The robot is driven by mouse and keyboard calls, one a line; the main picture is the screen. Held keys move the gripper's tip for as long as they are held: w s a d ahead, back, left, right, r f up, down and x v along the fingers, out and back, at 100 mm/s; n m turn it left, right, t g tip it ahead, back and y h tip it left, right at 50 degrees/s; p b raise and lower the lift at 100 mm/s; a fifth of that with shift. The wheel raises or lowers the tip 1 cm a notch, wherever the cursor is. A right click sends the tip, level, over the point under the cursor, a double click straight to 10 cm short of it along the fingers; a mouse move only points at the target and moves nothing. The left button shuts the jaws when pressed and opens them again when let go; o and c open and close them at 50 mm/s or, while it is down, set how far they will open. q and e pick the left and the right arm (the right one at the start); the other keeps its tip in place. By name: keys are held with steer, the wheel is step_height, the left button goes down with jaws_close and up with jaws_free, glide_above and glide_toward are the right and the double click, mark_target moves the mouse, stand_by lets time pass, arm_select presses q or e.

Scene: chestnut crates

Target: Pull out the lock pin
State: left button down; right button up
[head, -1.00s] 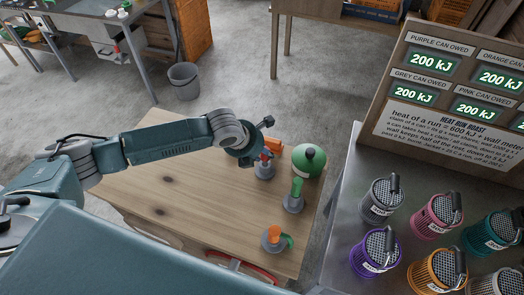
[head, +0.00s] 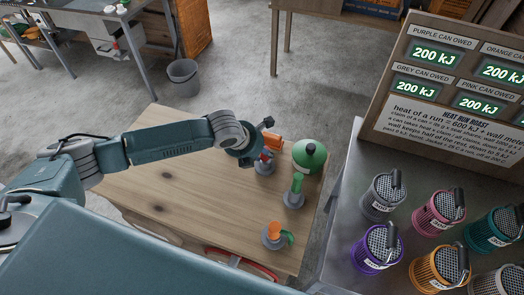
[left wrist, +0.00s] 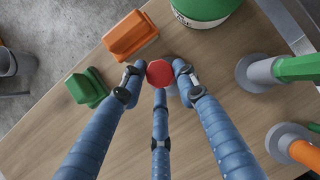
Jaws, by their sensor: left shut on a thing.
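My left gripper (head: 262,146) has its three blue fingers closed around a red-topped piece at the far part of the wooden table. In the left wrist view the fingertips (left wrist: 159,80) are at the sides of its round red top (left wrist: 159,73). In the head view the red piece (head: 265,156) stands upright on a grey base (head: 264,168), partly hidden by the gripper. I cannot tell for sure whether this is the lock pin. Two other grey-based pieces stand nearer, one with a green handle (head: 297,184), one with an orange top (head: 273,230). My right gripper is not in view.
A green round container (head: 310,158) and an orange block (head: 274,142) stand close to the gripper. A green block (left wrist: 87,86) shows in the left wrist view. Several coloured cans (head: 438,213) stand on the metal table at right. The table's left part is clear.

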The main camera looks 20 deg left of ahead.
arm_select(q)
steer(key=shift+f+b, duration=0.3)
steer(key=shift+f, duration=0.3)
steer(key=c, duration=1.2)
jaws_free()
steer(key=v, duration=1.2)
steer(key=shift+s+a, duration=0.1)
